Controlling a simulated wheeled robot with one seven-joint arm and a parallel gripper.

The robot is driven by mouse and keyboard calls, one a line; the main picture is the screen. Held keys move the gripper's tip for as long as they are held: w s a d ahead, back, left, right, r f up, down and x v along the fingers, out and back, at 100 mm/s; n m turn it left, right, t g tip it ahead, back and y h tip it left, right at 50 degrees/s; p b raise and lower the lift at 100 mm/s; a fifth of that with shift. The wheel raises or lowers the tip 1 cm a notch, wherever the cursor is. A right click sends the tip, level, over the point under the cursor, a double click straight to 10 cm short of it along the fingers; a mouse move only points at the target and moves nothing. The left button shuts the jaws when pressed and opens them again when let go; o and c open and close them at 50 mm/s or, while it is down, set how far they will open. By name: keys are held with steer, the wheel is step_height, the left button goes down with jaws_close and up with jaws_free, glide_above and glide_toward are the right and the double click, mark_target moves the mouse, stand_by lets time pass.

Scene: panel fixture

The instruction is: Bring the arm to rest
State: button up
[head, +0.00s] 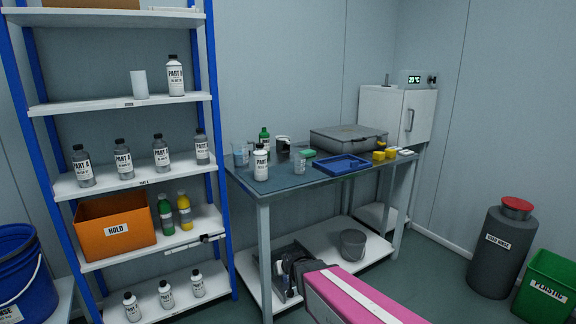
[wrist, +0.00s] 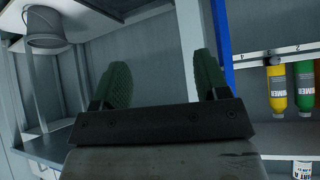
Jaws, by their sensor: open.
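My gripper (wrist: 163,80) shows in the wrist view with its two dark green finger pads apart and nothing between them. In the head view my gripper (head: 287,278) is dark and sits low in front of the work table, near its lower shelf, at the end of my pink and white arm. Its fingertips are hard to make out there. The wrist picture appears upside down.
The blue-framed rack (head: 219,150) with bottles and an orange HOLD bin (head: 115,226) stands left. The work table (head: 290,190) carries bottles, a blue tray (head: 341,165) and a grey case (head: 348,140). A grey bucket (head: 353,244) is on its lower shelf. Bins stand right.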

steer(key=s+d+r+m+g+h, duration=0.1)
steer(key=s+d+g, duration=0.3)
steer(key=d, duration=0.6)
steer(key=s+d+r+m+g+h, duration=0.1)
steer(key=s+d+r+g, duration=0.3)
steer(key=s+d, duration=0.5)
steer(key=shift+s+d+r+m+h, duration=0.15)
steer(key=shift+d+r+m+h, duration=0.2)
steer(key=shift+d+m, duration=0.35)
steer(key=shift+a+f, duration=0.1)
steer(key=shift+f, duration=0.05)
